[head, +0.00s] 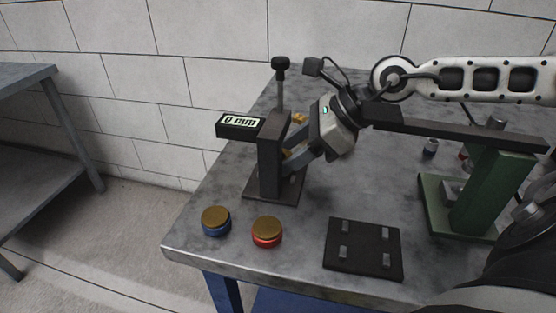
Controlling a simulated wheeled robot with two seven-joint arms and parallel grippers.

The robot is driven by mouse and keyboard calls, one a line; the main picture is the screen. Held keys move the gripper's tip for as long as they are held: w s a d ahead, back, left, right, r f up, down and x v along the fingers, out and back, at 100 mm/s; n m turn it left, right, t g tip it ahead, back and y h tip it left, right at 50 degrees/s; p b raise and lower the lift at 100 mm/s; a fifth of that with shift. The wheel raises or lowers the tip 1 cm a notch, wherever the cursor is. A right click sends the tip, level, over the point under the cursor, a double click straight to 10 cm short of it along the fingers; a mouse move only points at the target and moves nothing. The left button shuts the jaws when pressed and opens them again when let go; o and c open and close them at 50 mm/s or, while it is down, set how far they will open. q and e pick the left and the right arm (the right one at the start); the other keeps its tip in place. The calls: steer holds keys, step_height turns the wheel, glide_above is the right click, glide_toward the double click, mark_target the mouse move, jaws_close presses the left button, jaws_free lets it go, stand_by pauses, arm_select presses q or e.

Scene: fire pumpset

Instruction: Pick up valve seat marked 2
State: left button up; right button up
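No number 2 is readable on any part, so I cannot tell which thing is valve seat 2. Two round brass-topped pieces lie near the table's front left: one with a blue base (216,221) and one with a red base (267,232). My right gripper (291,140) reaches in from the right, tilted down to the left, at the dark gauge stand (271,160). Its fingers are partly hidden by the stand. Small gold-coloured parts show by them; whether these are held or part of the fingers is unclear. My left gripper is out of view.
The gauge display (240,124) reads 0 mm. A black plate with several pegs (363,250) lies at the front. A green press (492,190) stands at the right, with small parts (430,147) behind it. A shelf (40,150) stands apart at left.

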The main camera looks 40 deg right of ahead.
steer(key=shift+w+a+f, duration=0.15)
steer(key=shift+w+f, duration=0.05)
jaws_close()
steer(key=shift+r, duration=0.15)
